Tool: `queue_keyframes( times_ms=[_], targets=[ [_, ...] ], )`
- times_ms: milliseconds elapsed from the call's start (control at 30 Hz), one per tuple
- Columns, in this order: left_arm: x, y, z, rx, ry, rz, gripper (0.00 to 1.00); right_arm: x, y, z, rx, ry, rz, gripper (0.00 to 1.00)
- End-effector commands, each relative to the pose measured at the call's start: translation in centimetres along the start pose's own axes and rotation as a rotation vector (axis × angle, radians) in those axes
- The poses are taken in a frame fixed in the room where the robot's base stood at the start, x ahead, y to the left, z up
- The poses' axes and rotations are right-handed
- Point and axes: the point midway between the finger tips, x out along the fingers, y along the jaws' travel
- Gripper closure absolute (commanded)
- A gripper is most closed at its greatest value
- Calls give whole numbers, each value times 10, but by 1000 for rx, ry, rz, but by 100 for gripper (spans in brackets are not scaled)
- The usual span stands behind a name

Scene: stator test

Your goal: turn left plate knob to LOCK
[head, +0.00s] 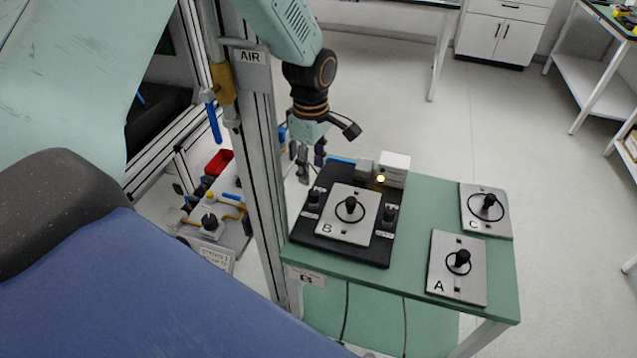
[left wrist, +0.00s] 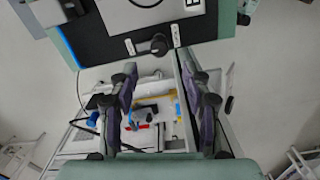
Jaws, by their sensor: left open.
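The left plate knob (head: 313,198) is a small black knob on the left side of the black fixture (head: 340,252) that holds plate B (head: 342,229). A matching right knob (head: 389,216) stands on the other side. My left gripper (head: 311,160) hangs behind and above the left knob, apart from it. In the left wrist view the two fingers of my left gripper (left wrist: 163,92) are spread with nothing between them. A black knob (left wrist: 157,45) shows beyond them on the fixture's edge, between two white labels. Which label it points to is too small to tell. My right gripper is out of view.
Plates A (head: 444,282) and C (head: 473,224) lie on the green table (head: 400,272) to the right. A white box with a lit lamp (head: 395,168) stands at the fixture's back. The grey AIR post (head: 262,150) rises close left of my left gripper.

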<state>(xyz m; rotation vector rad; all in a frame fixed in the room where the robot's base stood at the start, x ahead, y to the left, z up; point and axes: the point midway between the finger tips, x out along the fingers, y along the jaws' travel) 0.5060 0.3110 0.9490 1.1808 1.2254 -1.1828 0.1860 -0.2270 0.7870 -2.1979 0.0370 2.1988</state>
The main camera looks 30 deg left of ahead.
Motion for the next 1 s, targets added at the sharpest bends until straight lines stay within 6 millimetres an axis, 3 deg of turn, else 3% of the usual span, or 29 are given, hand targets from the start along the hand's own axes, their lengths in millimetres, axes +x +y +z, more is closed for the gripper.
queue_keyframes(
  times_ms=[233, 500, 700, 1000],
  targets=[
    [10, -5, 0, -3, 0, -3, 52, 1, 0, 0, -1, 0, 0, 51],
    [53, -7, 0, -3, 1, -3, 52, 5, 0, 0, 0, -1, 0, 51],
    [73, -5, 1, -2, 1, -1, 52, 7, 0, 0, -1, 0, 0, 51],
    [78, -3, 1, -1, 1, 0, 52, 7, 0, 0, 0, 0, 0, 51]
  ],
)
